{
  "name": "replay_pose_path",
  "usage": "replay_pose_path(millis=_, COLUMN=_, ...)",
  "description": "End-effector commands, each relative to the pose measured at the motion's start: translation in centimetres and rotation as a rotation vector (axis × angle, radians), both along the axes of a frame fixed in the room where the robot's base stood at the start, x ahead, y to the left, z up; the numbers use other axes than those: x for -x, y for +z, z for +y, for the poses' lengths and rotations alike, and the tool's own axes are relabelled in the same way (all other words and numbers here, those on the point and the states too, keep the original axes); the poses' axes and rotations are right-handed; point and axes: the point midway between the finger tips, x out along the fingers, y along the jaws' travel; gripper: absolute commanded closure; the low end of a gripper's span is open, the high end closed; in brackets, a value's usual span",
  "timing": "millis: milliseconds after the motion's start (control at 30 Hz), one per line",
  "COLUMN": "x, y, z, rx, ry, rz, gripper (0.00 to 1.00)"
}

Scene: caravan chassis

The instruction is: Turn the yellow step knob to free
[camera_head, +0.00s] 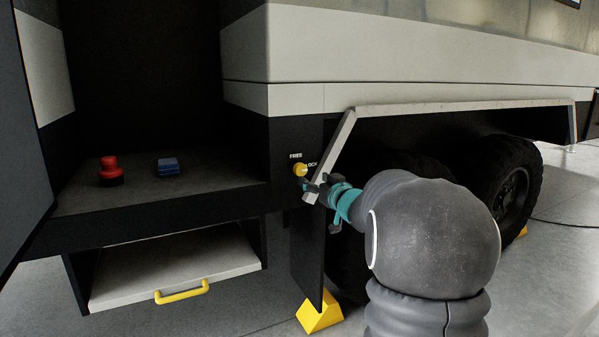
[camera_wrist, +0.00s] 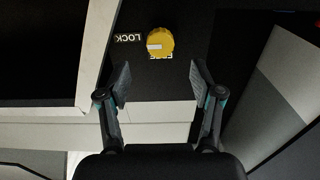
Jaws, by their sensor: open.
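The yellow step knob (camera_head: 300,170) sits on the dark side panel, left of the wheel arch, with a FREE label (camera_head: 296,156) above it and a partly covered LOCK label (camera_head: 312,164) to its right. In the wrist view the knob (camera_wrist: 162,40) is round, and its white mark lies on the left, the side of the LOCK label (camera_wrist: 128,38). The FREE label (camera_wrist: 168,57) shows partly below it there. My gripper (camera_wrist: 162,76) is open and empty, its fingertips apart on either side below the knob, not touching it.
A pale slanted arch trim (camera_head: 335,150) runs close beside my gripper. A black flap (camera_head: 307,250) hangs below, above a yellow chock (camera_head: 320,315). A red knob (camera_head: 110,170) and a blue block (camera_head: 168,166) rest on the step floor at left. A yellow-handled drawer (camera_head: 180,291) is underneath.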

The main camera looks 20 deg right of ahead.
Motion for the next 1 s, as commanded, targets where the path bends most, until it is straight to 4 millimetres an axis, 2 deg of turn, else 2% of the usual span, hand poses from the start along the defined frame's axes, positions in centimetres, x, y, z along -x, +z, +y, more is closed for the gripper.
replay_pose_path(millis=33, x=-1.1, y=0.0, z=0.1, rx=-0.001, ry=0.002, rz=0.000, gripper=0.34)
replay_pose_path(millis=300, x=-5.9, y=0.0, z=0.2, rx=0.000, ry=0.001, rz=0.001, gripper=0.34)
replay_pose_path(millis=500, x=-8.3, y=0.0, z=0.3, rx=-0.001, ry=-0.001, rz=0.001, gripper=0.34)
replay_pose_path(millis=700, x=-9.2, y=0.0, z=0.3, rx=-0.001, ry=-0.001, rz=0.000, gripper=0.34)
replay_pose_path(millis=933, x=-9.3, y=0.0, z=0.3, rx=0.000, ry=-0.001, rz=0.000, gripper=0.34)
replay_pose_path(millis=967, x=-9.3, y=0.0, z=0.3, rx=0.000, ry=-0.001, rz=0.000, gripper=0.37)
replay_pose_path(millis=1000, x=-9.3, y=0.0, z=0.3, rx=0.000, ry=-0.001, rz=0.000, gripper=0.47)
